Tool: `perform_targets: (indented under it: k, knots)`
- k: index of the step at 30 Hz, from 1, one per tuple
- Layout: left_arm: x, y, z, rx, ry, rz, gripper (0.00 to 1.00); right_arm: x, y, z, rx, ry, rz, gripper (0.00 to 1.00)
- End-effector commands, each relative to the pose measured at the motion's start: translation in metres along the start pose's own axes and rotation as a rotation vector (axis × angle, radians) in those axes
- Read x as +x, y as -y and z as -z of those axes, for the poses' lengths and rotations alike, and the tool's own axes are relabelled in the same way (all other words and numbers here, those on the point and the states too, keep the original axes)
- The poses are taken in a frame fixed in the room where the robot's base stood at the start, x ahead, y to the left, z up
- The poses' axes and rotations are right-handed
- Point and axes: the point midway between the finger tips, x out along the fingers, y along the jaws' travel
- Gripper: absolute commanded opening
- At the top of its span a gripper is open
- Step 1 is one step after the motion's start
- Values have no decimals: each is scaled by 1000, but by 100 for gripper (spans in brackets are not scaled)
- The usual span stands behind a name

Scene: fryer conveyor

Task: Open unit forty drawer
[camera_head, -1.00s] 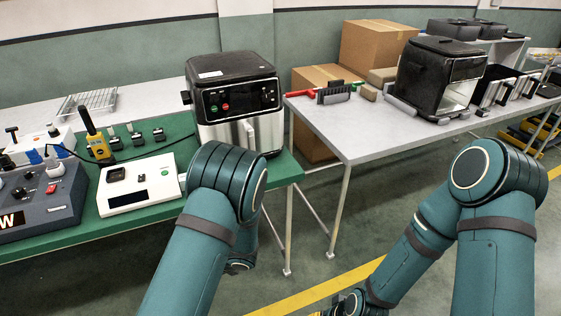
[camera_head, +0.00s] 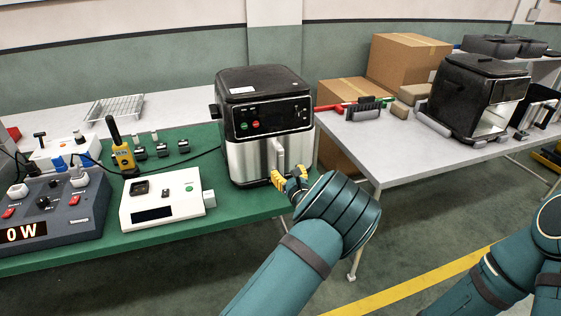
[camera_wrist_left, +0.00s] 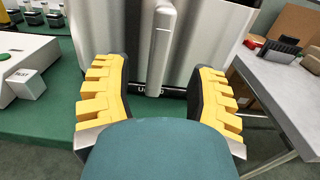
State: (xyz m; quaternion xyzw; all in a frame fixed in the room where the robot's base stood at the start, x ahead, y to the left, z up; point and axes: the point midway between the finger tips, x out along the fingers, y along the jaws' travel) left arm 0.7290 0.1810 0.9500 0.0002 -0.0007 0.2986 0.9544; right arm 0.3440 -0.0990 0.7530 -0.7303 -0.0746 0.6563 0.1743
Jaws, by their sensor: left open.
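A black and silver air fryer (camera_head: 265,115) stands on the green mat, its steel drawer front (camera_head: 247,160) facing me. The drawer's upright handle (camera_head: 278,157) also shows in the left wrist view (camera_wrist_left: 162,45). Below it, a dark strip bears a partly hidden label that seems to start with "UNI". My left gripper (camera_head: 288,178), with yellow ribbed fingers, is open in front of the drawer. In the left wrist view its fingers (camera_wrist_left: 160,92) lie to either side of the handle's line, apart from it. My right gripper is out of view.
A second black fryer (camera_head: 470,95) stands on the grey right table (camera_head: 370,145). A gap separates the tables.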

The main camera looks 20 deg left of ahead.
Motion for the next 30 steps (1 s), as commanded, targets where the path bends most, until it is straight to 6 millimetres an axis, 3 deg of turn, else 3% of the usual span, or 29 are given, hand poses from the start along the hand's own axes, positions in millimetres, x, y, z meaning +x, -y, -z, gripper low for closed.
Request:
perform_targets:
  k: [6,12,26,30]
  knots:
    - [42,0,2,-1,1,-2,57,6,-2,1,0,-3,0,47]
    - [67,-1,1,0,0,-2,57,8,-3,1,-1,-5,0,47]
    - [76,0,0,0,-1,-1,56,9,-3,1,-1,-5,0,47]
    - [76,0,0,0,-1,-1,7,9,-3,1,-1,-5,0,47]
